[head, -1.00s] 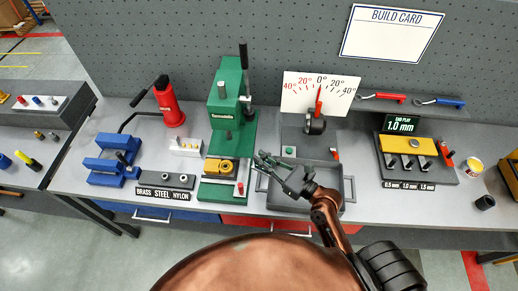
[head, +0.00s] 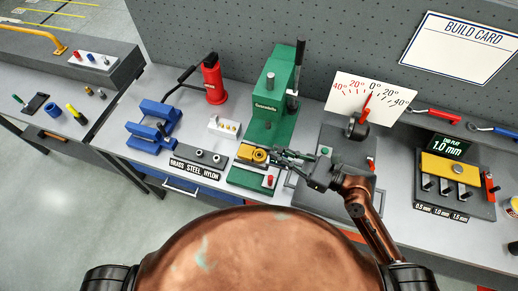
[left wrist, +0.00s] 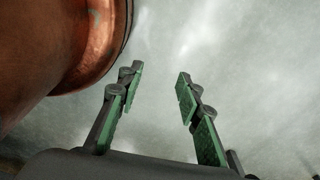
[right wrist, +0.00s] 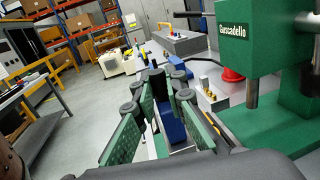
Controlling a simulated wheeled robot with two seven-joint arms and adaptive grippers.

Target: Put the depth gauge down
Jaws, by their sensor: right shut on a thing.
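My right gripper (head: 278,153) is over the bench, just right of the yellow block (head: 250,155) on the base of the green press (head: 270,105). My left gripper (left wrist: 158,80) is open and empty above the grey floor, and is not seen in the head view.
A blue vise (head: 152,125), a labelled block (head: 198,168) and a white holder (head: 224,126) stand left of the press. An angle dial (head: 365,105) and a yellow-topped gap fixture (head: 450,168) stand to the right. A red bottle jack (head: 213,82) is behind.

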